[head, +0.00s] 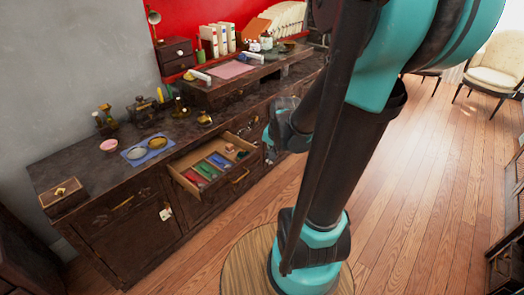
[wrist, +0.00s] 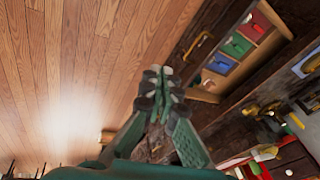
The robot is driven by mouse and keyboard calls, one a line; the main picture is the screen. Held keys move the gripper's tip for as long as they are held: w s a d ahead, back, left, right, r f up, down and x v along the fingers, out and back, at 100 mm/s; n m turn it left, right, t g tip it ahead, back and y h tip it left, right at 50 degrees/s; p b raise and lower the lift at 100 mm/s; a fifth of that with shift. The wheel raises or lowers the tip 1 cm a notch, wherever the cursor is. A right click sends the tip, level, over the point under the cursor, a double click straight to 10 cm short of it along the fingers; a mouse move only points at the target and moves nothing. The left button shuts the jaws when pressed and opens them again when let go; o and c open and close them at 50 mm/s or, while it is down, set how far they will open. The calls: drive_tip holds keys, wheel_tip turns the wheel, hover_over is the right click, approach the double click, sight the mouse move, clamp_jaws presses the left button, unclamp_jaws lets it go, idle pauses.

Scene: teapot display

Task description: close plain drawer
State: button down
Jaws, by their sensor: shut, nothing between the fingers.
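One drawer (head: 222,190) of the dark wooden cabinet stands pulled open in the head view. It has a gold handle (head: 240,175) and a light wood inside with red, green and blue items in compartments. The open drawer (wrist: 206,97) also shows at the upper right of the wrist view, its handle (wrist: 195,46) towards the middle. My gripper (head: 268,142) is just right of the drawer in the head view, apart from its handle. In the wrist view its fingertips (wrist: 158,75) are together and empty. My arm hides part of the cabinet's right side.
Other cabinet fronts look shut. Wooden floor (head: 430,150) is open to the right; pale chairs (head: 497,65) stand far back.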

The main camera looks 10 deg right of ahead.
drive_tip(key=w+d+f+m+y, duration=0.1)
drive_tip(key=w+d+f+m, duration=0.2)
drive_tip(key=w+m, duration=0.45)
drive_tip(key=w+d+f+m, duration=0.35)
drive_tip(key=w+m, duration=0.25)
drive_tip(key=w, duration=0.2)
drive_tip(key=w+d+f+m+y, duration=0.1)
drive_tip(key=w+d+f+m, duration=0.25)
drive_tip(key=w+m, duration=0.35)
drive_tip(key=w+a+f, duration=0.4)
drive_tip(key=w+f, duration=0.2)
drive_tip(key=f, duration=0.2)
drive_tip(key=shift+w+f, duration=0.15)
drive_tip(key=shift+f, duration=0.05)
drive_tip(key=shift+a, duration=0.15)
